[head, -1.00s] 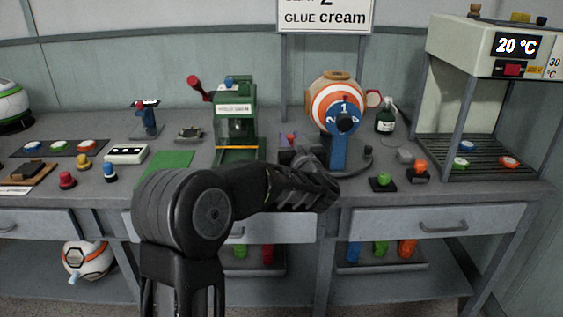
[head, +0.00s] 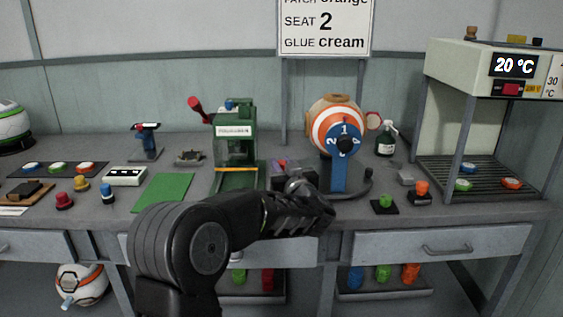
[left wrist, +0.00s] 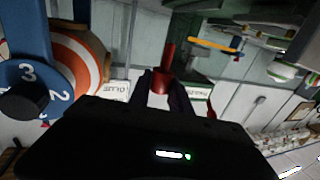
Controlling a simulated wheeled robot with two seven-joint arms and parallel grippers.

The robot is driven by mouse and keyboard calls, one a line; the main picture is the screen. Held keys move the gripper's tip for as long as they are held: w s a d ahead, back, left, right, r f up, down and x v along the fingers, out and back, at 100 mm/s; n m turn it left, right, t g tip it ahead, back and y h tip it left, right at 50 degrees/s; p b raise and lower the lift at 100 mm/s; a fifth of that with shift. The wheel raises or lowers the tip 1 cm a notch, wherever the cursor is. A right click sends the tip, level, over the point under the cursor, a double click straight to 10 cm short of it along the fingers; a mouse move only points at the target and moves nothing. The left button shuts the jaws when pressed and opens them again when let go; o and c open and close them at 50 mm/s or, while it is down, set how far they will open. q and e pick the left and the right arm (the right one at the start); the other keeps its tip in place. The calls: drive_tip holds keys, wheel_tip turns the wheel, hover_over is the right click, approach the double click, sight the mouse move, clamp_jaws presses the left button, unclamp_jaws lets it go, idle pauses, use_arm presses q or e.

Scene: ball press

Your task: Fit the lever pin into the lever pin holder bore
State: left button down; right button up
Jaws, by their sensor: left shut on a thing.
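My left gripper (head: 288,180) is in front of the striped ball device, between it and the green press (head: 235,150) in the head view. In the left wrist view, the left gripper (left wrist: 164,90) is shut on a red pin (left wrist: 167,62), which sticks out beyond the fingertips. A small red spot beside the gripper in the head view may be this pin; it is too small to tell. The press has a red-ended lever (head: 197,105) at its upper left. I cannot make out the holder bore. My right gripper is not in view.
The orange-striped ball (head: 335,110) with its numbered blue dial (head: 343,138) stands close to the gripper's right. A green mat (head: 163,192) lies left of the gripper.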

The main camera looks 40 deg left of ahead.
use_arm(q)
drive_tip(key=shift+f+b, duration=0.95)
drive_tip(key=shift+f, duration=0.95)
drive_tip(key=shift+p, duration=0.7)
idle(0.3)
drive_tip(key=shift+f+b, duration=1.45)
drive_tip(key=shift+f, duration=0.9)
drive_tip(key=c, duration=1.1)
unclamp_jaws()
drive_tip(key=shift+s, duration=0.1)
drive_tip(key=v, duration=0.7)
drive_tip(key=shift+s+d+p, duration=0.2)
drive_tip(key=shift+d+p, duration=0.1)
drive_tip(key=shift+p, duration=0.1)
